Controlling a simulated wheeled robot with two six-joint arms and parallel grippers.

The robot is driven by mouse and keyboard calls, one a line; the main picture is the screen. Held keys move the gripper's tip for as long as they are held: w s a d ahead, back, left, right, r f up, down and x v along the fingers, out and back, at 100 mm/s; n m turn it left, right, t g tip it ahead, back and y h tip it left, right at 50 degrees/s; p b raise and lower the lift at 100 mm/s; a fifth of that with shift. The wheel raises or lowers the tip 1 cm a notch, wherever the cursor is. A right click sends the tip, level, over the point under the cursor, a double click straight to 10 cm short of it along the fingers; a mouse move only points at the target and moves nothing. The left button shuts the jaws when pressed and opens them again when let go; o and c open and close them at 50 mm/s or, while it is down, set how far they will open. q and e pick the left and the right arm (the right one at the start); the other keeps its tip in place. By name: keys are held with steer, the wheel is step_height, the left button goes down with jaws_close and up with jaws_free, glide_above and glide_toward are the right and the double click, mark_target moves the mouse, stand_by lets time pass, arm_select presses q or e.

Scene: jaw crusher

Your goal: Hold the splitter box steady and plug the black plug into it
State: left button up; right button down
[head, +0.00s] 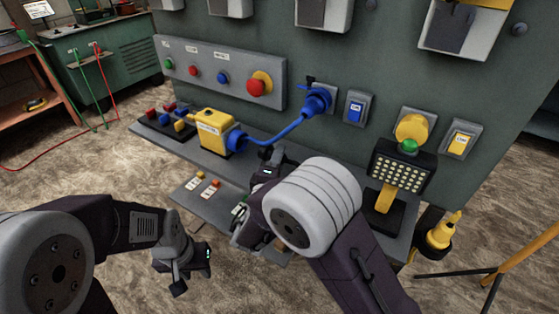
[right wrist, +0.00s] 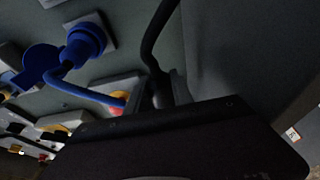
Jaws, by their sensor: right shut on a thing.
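The yellow splitter box (head: 213,128) stands on the shelf below the wall panel in the head view. A blue plug (head: 236,139) sits on its right side, and a blue cable (head: 275,135) runs from there to a blue connector (head: 318,99) on the wall. My right gripper (head: 267,155) is to the right of the box, apart from it. In the right wrist view its fingers (right wrist: 163,92) are shut on a black plug (right wrist: 160,90) with a black cable (right wrist: 150,45) leading up. My left gripper (head: 182,272) hangs low, clear of the box; its jaw opening is unclear.
A button panel (head: 222,72) is on the wall behind the box. Coloured parts (head: 165,117) lie left of the box. A lamp (head: 398,172) stands at the right of the shelf (head: 190,157). A yellow tripod (head: 510,262) stands further right.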

mark_target(259, 156)
steer(key=shift+f, duration=0.1)
steer(key=shift+w+a+b, duration=0.25)
steer(key=shift+w+a, duration=0.3)
steer(key=shift+a, duration=0.25)
steer(key=shift+w+a+b, duration=0.2)
steer(key=shift+w+a, duration=0.35)
steer(key=shift+a, duration=0.25)
steer(key=shift+w+a+b, duration=0.25)
steer(key=shift+w+a, duration=0.3)
steer(key=shift+a, duration=0.25)
